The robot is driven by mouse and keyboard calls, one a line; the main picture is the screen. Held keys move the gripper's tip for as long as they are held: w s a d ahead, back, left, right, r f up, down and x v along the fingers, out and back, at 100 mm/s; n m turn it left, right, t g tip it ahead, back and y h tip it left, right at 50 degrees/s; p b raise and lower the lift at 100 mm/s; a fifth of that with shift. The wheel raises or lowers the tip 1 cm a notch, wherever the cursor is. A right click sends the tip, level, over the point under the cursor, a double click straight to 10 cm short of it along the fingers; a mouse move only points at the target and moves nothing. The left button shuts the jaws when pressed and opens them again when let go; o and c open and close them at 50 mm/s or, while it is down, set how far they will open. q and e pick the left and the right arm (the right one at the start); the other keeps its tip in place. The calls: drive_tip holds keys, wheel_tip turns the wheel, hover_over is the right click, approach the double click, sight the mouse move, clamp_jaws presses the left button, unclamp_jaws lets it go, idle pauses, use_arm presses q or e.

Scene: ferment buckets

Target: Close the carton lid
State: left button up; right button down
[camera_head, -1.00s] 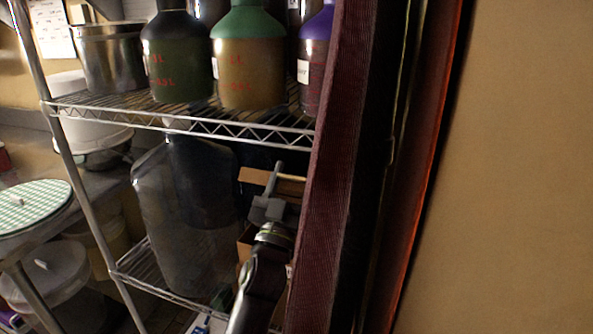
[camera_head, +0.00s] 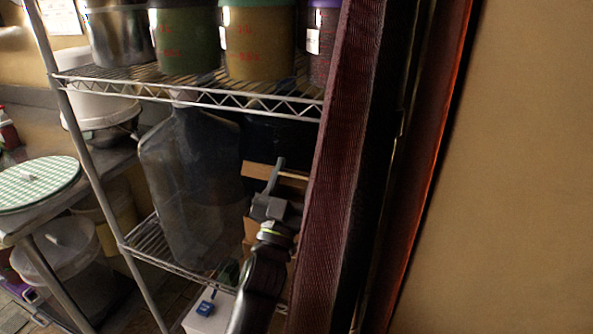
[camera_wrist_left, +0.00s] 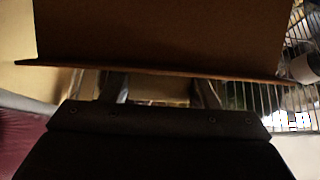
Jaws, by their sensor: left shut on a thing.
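The brown carton (camera_head: 252,228) stands low on the rack, partly hidden behind my left arm and the dark red ribbed upright. Its lid panel (camera_head: 258,171) shows as a brown strip by my left gripper (camera_head: 277,178). In the left wrist view, a broad brown cardboard panel, which looks like the lid (camera_wrist_left: 160,35), fills the top of the picture. Its lower edge crosses just above the two fingers (camera_wrist_left: 160,90). The left gripper is shut on the lid; the exact contact is too dark to make out. My right gripper is not in view.
A large clear carboy (camera_head: 190,190) stands just left of the carton. The wire shelf (camera_head: 190,92) above holds several containers and a steel pot. The ribbed upright (camera_head: 325,170) closes off the right side. A white box (camera_head: 205,317) is below.

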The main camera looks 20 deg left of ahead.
use_arm(q)
drive_tip(key=shift+f, duration=0.4)
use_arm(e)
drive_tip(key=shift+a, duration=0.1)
use_arm(q)
drive_tip(key=o, duration=1.4)
drive_tip(key=shift+w, duration=0.1)
drive_tip(key=shift+r, duration=0.1)
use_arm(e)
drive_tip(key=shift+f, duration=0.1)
